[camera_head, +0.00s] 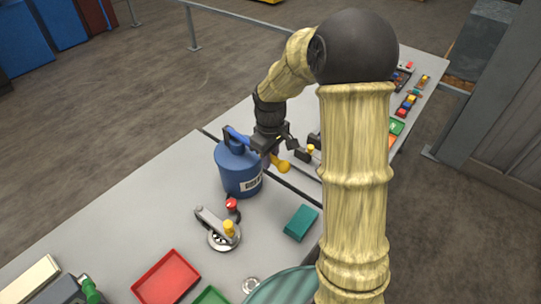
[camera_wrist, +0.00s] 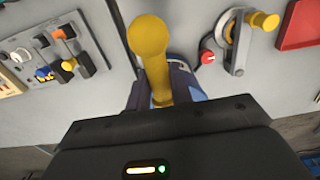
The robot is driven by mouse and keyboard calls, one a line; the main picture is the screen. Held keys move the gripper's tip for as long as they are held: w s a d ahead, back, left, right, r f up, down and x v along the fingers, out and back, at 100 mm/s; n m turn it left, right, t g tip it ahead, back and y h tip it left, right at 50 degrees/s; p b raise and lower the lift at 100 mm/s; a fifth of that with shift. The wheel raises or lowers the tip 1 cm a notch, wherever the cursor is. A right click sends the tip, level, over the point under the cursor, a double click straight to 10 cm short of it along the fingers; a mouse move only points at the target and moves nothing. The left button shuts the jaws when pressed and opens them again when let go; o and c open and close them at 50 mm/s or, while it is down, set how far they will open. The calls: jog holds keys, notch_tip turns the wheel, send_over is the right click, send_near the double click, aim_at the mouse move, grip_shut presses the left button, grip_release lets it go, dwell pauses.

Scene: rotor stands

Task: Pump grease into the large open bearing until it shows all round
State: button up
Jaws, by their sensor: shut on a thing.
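A blue canister with a white label (camera_head: 238,172) stands on the grey bench in the head view. My gripper (camera_head: 274,152) is beside its upper right side. A yellow rounded handle (camera_head: 281,164) sticks out below my gripper. In the wrist view the yellow handle (camera_wrist: 152,45) rises from between my jaws (camera_wrist: 165,98), which are shut on it. Blue surface shows behind it. How the handle joins the canister is hidden.
A round metal fixture with a lever and yellow knob (camera_head: 221,238) stands in front of the canister, beside a red knob (camera_head: 232,204). A red tray (camera_head: 166,277) and a teal block (camera_head: 301,222) lie nearer. The bench left of the canister is clear. My arm hides part of the right side.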

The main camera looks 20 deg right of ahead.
jog(key=shift+w+r+p, duration=0.15)
jog(key=shift+r+p, duration=2.1)
jog(key=shift+r, duration=0.05)
jog(key=shift+w+r, duration=0.1)
jog(key=o, duration=0.8)
jog(key=shift+s+d+r, duration=0.1)
jog(key=shift+s, duration=0.2)
jog(key=shift+o, duration=0.2)
jog(key=shift+w, duration=0.1)
notch_tip(320, 180, up, 7)
jog(key=p, duration=0.6)
